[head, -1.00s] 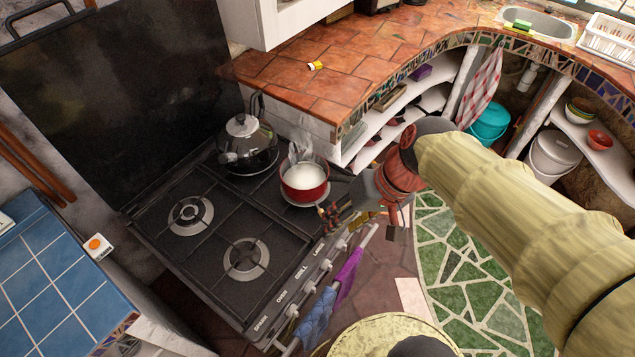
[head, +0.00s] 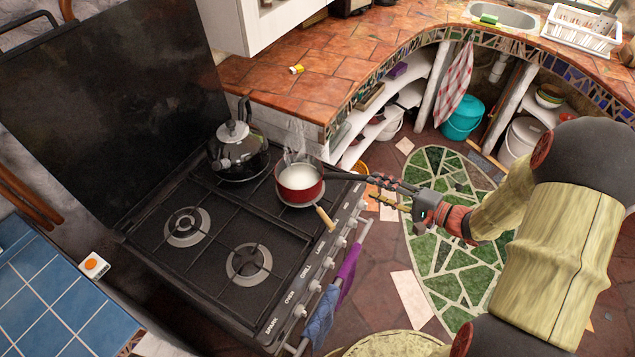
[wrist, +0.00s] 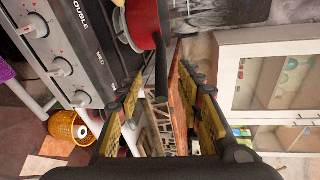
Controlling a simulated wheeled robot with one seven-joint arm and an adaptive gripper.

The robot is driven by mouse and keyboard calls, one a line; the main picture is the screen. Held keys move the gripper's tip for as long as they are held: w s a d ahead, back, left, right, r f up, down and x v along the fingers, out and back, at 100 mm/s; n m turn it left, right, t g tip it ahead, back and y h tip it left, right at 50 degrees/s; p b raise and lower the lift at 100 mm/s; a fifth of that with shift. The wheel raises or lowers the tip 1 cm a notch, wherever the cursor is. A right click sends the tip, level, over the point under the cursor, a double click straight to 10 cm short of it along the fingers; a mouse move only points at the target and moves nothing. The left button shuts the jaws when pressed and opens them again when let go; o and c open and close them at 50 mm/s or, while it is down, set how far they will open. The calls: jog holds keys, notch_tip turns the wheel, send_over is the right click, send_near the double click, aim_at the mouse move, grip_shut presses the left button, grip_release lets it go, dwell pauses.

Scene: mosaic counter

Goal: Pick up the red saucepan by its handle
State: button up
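My gripper (head: 374,188) is open at the handle's outer end, fingers pointing towards the pan. In the wrist view the saucepan (wrist: 144,22) is at the top, and its handle (wrist: 161,65) runs down between the parted fingers of my gripper (wrist: 163,80). I see a gap on both sides of the handle; its exact depth between the fingers is hard to tell.
A wooden handle (head: 325,218) sticks out just below the saucepan. A dark kettle (head: 238,155) stands behind left on the stove (head: 215,270). Stove knobs and hanging cloths (head: 348,270) line the front. The tiled counter (head: 320,75) lies behind.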

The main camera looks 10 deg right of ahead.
aim_at(359, 175)
jog(key=x, duration=0.2)
jog(key=b+x, duration=0.1)
jog(key=x, duration=0.2)
jog(key=w+d+b+x, duration=0.1)
jog(key=x, duration=0.1)
jog(key=shift+w+a, duration=0.15)
jog(key=shift+a, duration=0.1)
jog(key=shift+c, duration=1.2)
grip_shut()
